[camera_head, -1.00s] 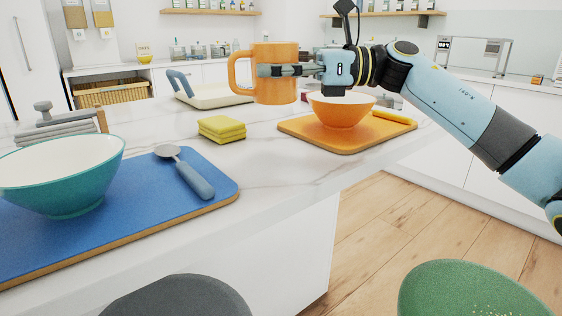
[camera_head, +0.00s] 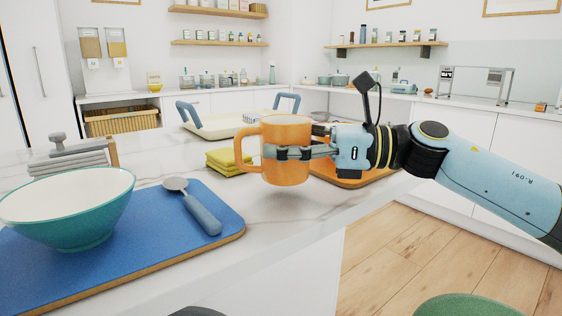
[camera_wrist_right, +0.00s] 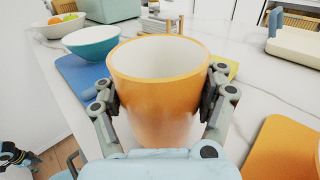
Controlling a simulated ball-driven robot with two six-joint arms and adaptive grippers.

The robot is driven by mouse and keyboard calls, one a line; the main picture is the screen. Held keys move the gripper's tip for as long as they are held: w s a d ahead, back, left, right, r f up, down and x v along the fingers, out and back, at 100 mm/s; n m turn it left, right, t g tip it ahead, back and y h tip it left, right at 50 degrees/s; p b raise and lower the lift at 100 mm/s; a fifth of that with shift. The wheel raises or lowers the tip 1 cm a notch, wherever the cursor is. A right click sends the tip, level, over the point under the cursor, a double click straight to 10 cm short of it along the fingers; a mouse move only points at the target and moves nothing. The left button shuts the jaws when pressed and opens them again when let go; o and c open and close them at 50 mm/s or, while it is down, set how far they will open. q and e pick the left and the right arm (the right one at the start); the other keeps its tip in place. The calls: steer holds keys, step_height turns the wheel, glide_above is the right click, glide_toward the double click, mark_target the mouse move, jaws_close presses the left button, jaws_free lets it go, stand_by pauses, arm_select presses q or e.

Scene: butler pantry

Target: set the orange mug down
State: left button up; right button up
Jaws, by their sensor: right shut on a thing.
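The orange mug (camera_head: 287,172) is upright over the white marble counter (camera_head: 280,225), its handle toward the left in the head view. My right gripper (camera_head: 292,152) is shut around the mug's sides. In the right wrist view the mug (camera_wrist_right: 155,95) sits between both fingers of the gripper (camera_wrist_right: 160,105), and its inside looks empty. A faint shadow shows under the mug, and I cannot tell whether its base touches the counter.
A folded yellow cloth (camera_head: 224,163) lies just left of and behind the mug. A blue mat (camera_head: 150,238) holds a teal bowl (camera_head: 70,215) and a spoon (camera_head: 192,205). An orange board (camera_head: 350,181) lies behind my right gripper. The counter in front of the mug is clear.

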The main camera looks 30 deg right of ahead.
mark_target(281, 163)
arm_select(q)
steer(key=shift+s+f, duration=0.25)
steer(key=shift+f, duration=0.05)
arm_select(e)
steer(key=shift+f, duration=1.5)
arm_select(q)
steer(key=shift+f, duration=0.1)
steer(key=shift+s+b, duration=0.1)
steer(key=shift+b, duration=0.2)
arm_select(e)
steer(key=o, duration=1.6)
steer(key=shift+f, duration=0.1)
steer(key=shift+r, duration=0.2)
steer(key=p+v, duration=0.1)
steer(key=v, duration=0.4)
steer(key=shift+f, duration=0.1)
steer(key=p+v, duration=0.4)
steer(key=v, duration=0.2)
steer(key=shift+d, duration=0.1)
arm_select(q)
steer(key=r, duration=0.1)
steer(key=w+r, duration=0.1)
steer(key=r, duration=0.3)
steer(key=shift+w+r+p, duration=0.25)
steer(key=shift+w+p, duration=0.05)
steer(key=shift+w, duration=0.05)
arm_select(e)
steer(key=shift+s+d, duration=0.3)
steer(key=shift+d, duration=0.05)
steer(key=shift+s+f, duration=0.1)
